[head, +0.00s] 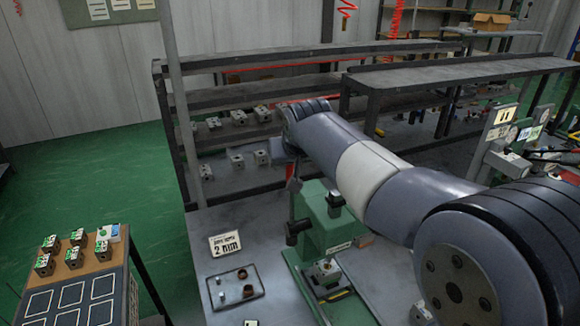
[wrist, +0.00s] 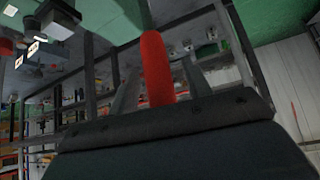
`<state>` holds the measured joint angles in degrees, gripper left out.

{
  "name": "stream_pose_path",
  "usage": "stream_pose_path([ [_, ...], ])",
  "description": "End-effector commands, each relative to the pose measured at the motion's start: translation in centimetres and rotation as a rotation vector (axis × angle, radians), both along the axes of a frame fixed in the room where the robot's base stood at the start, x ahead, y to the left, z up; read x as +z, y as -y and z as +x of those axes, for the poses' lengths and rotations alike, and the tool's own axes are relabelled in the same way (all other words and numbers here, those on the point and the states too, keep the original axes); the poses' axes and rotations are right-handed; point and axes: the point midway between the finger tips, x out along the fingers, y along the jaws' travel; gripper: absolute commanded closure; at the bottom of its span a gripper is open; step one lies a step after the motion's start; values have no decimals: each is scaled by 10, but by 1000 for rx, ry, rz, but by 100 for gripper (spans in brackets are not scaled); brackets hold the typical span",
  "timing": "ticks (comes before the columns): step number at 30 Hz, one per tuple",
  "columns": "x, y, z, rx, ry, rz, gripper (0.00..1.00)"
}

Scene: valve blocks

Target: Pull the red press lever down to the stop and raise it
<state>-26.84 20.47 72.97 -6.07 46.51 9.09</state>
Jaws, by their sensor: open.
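The green press (head: 320,212) stands on the bench, with a dark arm and a dark knob at its left side. Only a small part of the red lever (head: 290,171) shows in the head view, just below the end of my arm. In the wrist view the red lever (wrist: 157,68) rises upright in the middle, close to the camera. My gripper (wrist: 158,82) is open, with a grey finger on each side of the lever. I cannot tell whether either finger touches it. In the head view my wrist hides the fingers.
A tray with small parts (head: 236,288) and a sign (head: 225,243) lie left of the press. A wooden board with several valve blocks (head: 75,258) stands at the far left. Shelves (head: 230,95) with more blocks stand behind the bench.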

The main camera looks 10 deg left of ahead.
Motion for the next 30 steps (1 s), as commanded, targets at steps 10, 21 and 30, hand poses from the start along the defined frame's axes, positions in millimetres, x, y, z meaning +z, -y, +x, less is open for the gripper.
stream_pose_path([
  [10, 51, 14, -41, 1, 5, 2, 53],
  [21, 63, 18, -51, 1, 0, -1, 53],
  [30, 57, 16, -46, 1, -1, -1, 53],
])
